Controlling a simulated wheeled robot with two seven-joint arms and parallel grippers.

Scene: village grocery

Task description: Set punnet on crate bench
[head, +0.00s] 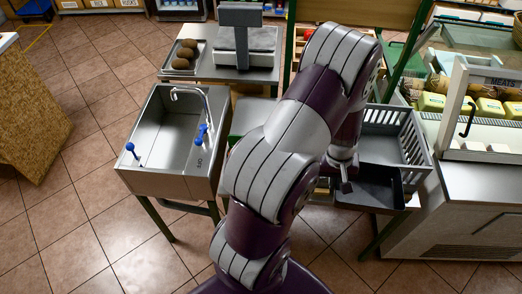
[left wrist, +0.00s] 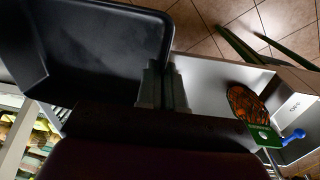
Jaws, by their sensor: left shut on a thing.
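A black, shallow, open-topped tray, which looks like the punnet (head: 384,188), is at the front of the crate bench, right of my left gripper (head: 346,184). In the left wrist view the punnet (left wrist: 105,45) fills the upper left and looks empty. My left gripper (left wrist: 166,88) is shut on its rim. I cannot tell whether the punnet rests on the bench or hangs just above it. A grey slatted crate (head: 412,150) stands on the crate bench right behind the punnet. My left arm hides much of the bench. My right gripper is not in view.
A steel sink (head: 165,135) with blue-handled taps stands to the left. A netted orange item with a green label (left wrist: 248,108) lies near it. A scale (head: 243,40) and a tray of brown round produce (head: 185,55) are behind. A chilled counter (head: 480,190) stands close on the right.

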